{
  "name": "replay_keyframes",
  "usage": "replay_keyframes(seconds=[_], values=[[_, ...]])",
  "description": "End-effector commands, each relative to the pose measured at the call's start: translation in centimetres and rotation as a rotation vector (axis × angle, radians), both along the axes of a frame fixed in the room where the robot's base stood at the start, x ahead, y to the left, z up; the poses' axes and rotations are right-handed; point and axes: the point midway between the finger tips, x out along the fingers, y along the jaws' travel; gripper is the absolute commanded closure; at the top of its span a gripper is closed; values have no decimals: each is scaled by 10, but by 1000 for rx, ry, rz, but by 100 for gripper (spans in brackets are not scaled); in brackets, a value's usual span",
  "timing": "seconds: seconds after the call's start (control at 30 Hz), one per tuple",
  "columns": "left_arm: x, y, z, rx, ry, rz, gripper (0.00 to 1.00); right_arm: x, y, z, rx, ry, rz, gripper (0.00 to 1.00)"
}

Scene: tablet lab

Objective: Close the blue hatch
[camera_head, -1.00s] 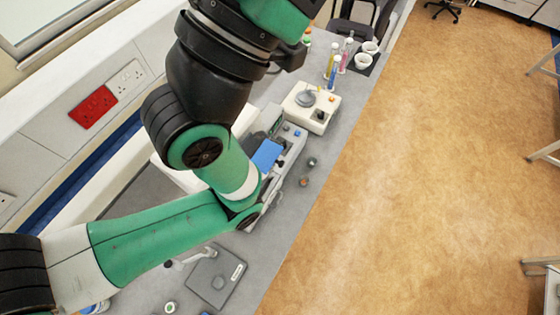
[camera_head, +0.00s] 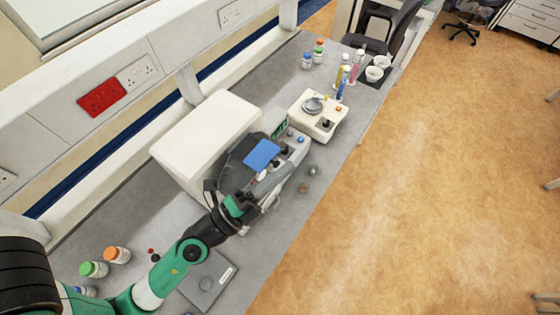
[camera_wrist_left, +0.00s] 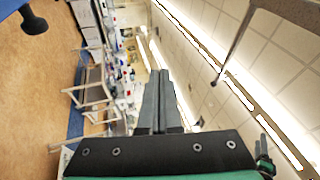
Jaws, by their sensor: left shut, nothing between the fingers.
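The blue hatch (camera_head: 262,154) is a flat blue panel on a grey and white tablet machine (camera_head: 291,154) on the bench. It looks tilted up, but its exact angle is hard to tell. My left gripper (camera_head: 256,181) is just below the hatch in the head view, in front of the machine. I cannot tell whether it touches the hatch. In the left wrist view the left gripper's fingers (camera_wrist_left: 160,78) are together and empty, and the hatch is not in that view.
A white box-shaped housing (camera_head: 208,135) stands behind the machine. A balance (camera_head: 318,113) and coloured tubes (camera_head: 346,78) are farther along the bench. Floor is open to the right.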

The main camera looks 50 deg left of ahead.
Motion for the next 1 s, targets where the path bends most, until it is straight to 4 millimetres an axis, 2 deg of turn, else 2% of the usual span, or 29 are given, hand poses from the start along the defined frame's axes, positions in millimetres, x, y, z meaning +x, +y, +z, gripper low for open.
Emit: replay_keyframes(seconds=[0.03, 0.1, 0.23, 0.4, 0.57, 0.77, 1.0], values=[[-17, 4, -39, 23, 96, 24, 100, 0, 0, -5, 0, 0, 0, 50], [-38, 6, -74, 22, 191, 39, 100, 0, 0, -8, 0, 0, 0, 50], [-62, 9, -106, 8, 283, 53, 100, 0, 0, -10, 0, 0, 0, 50], [-64, 10, -109, 5, 294, 61, 100, 0, 0, -9, 0, 0, 0, 50], [-51, 11, -105, 6, 292, 60, 100, 0, 0, 2, 0, 0, 0, 50], [-12, 12, -101, 6, 289, 60, 100, 0, 0, 25, 0, 0, 0, 50], [41, 15, -104, 6, 288, 60, 100, 0, 0, 39, 0, 0, 0, 50]])
